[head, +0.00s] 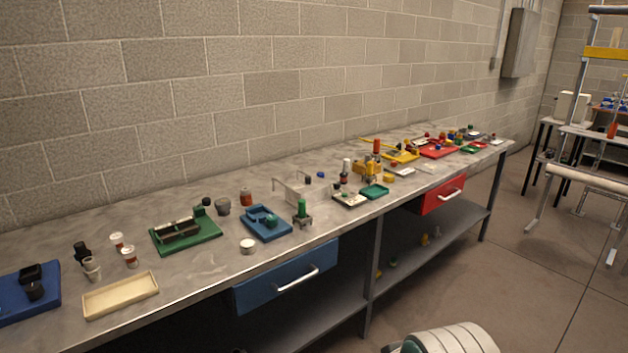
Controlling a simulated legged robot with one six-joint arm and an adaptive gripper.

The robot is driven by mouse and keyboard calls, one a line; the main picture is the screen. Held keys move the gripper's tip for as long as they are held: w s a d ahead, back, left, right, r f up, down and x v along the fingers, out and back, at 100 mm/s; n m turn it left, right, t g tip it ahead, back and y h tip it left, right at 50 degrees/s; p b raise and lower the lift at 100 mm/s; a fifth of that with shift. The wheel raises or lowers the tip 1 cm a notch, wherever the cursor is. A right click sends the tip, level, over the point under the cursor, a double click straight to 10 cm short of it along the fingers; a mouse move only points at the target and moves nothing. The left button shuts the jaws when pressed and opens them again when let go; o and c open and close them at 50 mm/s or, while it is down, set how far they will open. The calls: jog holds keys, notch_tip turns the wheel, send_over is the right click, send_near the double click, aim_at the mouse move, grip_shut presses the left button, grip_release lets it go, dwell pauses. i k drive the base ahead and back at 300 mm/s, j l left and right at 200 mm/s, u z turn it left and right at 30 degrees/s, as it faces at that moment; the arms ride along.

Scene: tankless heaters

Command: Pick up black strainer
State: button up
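I cannot tell for sure which item is the black strainer, as the parts are small. One candidate is a small black fitting (81,252) standing on the grey workbench (205,263) at the left, just behind a pale cup-like part (92,269). Other black parts (33,281) sit on a blue tray (12,305) at the far left edge. A small black piece (206,201) also stands behind the green tray (205,236). My gripper is not in view.
A shallow wooden tray (121,281) lies at the bench's front left. A blue tray (251,219) and several other parts and trays line the bench toward the right. A blue drawer (263,291) and a red drawer (430,200) hang below. The block wall (200,80) stands behind.

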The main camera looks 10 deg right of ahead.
aim_at(343, 175)
jog(key=i+l+u, duration=0.7)
jog(key=l, duration=0.2)
jog(key=i+l, duration=0.2)
jog(key=l, duration=0.15)
jog(key=i+l, duration=0.15)
jog(key=l, duration=0.2)
jog(key=i+l+u, duration=0.1)
jog(key=l, duration=0.25)
jog(key=i+l, duration=0.45)
jog(key=l, duration=0.3)
jog(key=i+l+u, duration=0.1)
jog(key=l, duration=0.25)
jog(key=i+l, duration=0.4)
jog(key=l, duration=0.35)
